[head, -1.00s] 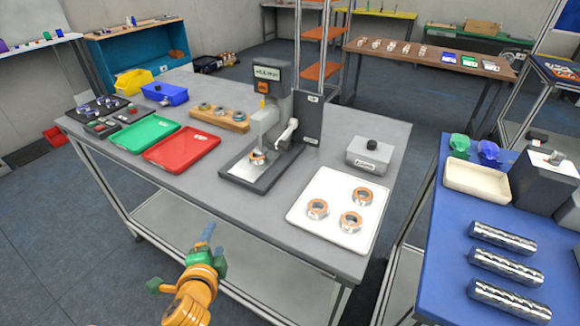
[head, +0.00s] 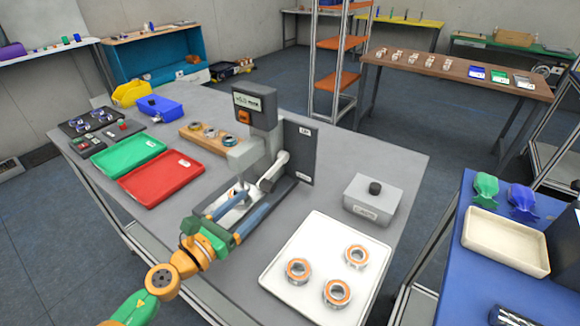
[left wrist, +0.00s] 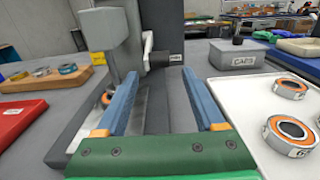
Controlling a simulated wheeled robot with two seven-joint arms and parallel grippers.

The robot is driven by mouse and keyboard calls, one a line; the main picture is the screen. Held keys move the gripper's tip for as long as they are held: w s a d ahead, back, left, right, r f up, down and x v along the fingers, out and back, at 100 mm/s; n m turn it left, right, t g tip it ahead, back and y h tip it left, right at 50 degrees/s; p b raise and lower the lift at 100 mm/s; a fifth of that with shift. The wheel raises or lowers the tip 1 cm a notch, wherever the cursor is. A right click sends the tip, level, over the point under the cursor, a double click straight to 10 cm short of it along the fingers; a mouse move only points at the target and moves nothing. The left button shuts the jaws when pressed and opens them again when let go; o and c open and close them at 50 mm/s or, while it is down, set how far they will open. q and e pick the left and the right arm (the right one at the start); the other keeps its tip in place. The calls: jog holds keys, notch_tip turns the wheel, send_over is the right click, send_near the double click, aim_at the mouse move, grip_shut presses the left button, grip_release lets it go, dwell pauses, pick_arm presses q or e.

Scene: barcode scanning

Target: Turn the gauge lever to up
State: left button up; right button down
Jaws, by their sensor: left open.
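The gauge (head: 262,108), a grey stand with a small display and a dark plate behind it, is on the grey table. Its pale lever (head: 273,170) slants at its right side, low end toward me; part of it also shows in the left wrist view (left wrist: 147,43). An orange-rimmed ring (left wrist: 106,98) sits under the gauge head, partly hidden. My left gripper (head: 270,188) is open, its blue fingers reaching over the gauge base toward the lever. In the left wrist view the gripper (left wrist: 160,75) has nothing between its fingertips, and the lever is beyond them. My right gripper is out of view.
A white tray (head: 290,290) with three orange-rimmed rings lies to the right. A grey labelled box (head: 372,200) stands behind it. Red (head: 162,178) and green (head: 127,153) trays and a wooden ring holder (head: 207,138) are to the left.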

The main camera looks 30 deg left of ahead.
aim_at(264, 189)
pick_arm(q)
jog(key=shift+w+r+p, duration=0.3)
jog(key=shift+w+r, duration=0.05)
jog(key=w, duration=0.1)
jog(key=w+p, duration=0.1)
jog(key=w, duration=0.1)
jog(key=shift+w+d+r+p, duration=0.1)
jog(key=shift+w+r+p, duration=0.05)
jog(key=shift+r+p, duration=0.15)
jog(key=w, duration=0.4)
jog(key=shift+w+d+f, duration=0.2)
jog(key=shift+w+f, duration=0.15)
jog(key=shift+f, duration=0.05)
jog(key=shift+w+d, duration=0.1)
jog(key=shift+w, duration=0.65)
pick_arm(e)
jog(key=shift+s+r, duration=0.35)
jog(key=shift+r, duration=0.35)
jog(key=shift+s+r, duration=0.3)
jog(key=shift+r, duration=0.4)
pick_arm(q)
jog(key=c, duration=1.1)
jog(key=shift+f, duration=0.1)
grip_shut()
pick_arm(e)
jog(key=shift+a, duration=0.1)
pick_arm(q)
jog(key=shift+f, duration=0.1)
